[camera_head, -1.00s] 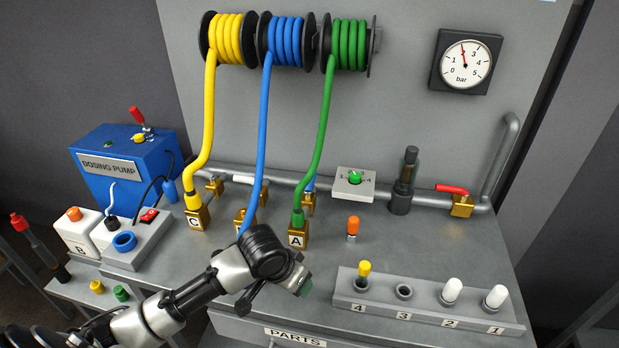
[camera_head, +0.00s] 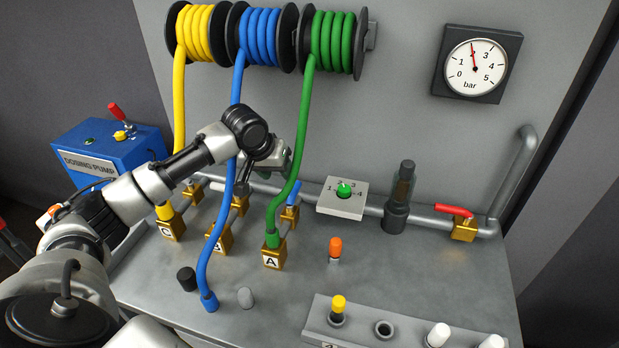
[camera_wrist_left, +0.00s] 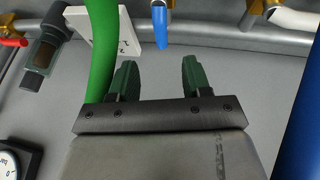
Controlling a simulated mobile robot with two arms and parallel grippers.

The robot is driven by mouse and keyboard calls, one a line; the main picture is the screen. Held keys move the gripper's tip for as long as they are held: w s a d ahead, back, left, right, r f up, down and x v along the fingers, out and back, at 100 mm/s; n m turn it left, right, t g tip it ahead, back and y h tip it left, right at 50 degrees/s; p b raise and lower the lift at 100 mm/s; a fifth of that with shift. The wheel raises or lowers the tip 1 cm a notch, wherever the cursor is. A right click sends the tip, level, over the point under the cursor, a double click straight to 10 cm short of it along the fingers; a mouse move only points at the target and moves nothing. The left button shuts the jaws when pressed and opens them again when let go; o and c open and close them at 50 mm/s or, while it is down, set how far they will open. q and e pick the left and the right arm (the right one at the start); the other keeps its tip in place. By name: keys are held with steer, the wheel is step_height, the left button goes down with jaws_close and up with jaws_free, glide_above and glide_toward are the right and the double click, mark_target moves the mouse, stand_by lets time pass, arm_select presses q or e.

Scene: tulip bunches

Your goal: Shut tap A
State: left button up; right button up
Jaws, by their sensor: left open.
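The outlet block labelled A (camera_head: 273,257) has the green hose (camera_head: 292,165) in its top. Behind it, on the branch from the main pipe, sits a brass tap (camera_head: 289,217) with a blue lever (camera_head: 294,192). In the left wrist view the blue lever (camera_wrist_left: 160,26) points toward my gripper, in line with the gap between the fingers and apart from them. The green hose passes close by one finger. My right gripper is not in view.
The blue hose (camera_head: 208,255) ends on the bench, off block B (camera_head: 217,242). A selector dial (camera_head: 343,198), a dark upright cylinder (camera_head: 399,195) and a red-lever tap (camera_head: 455,211) stand to the right. The pressure gauge (camera_head: 476,62) reads about 2.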

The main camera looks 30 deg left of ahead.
mark_target(292, 191)
arm_select(q)
steer(key=p+x, duration=0.1)
steer(key=x, duration=0.5)
steer(key=shift+w+a, duration=0.1)
steer(key=shift+w, duration=0.05)
steer(key=x, duration=0.3)
steer(key=shift+w+f+p, duration=0.25)
steer(key=shift+p, duration=0.05)
steer(key=shift+f, duration=0.25)
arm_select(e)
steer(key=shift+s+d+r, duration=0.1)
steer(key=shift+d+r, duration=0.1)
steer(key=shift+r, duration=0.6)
arm_select(q)
steer(key=shift+c, duration=0.3)
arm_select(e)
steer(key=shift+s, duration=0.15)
arm_select(q)
jaws_close()
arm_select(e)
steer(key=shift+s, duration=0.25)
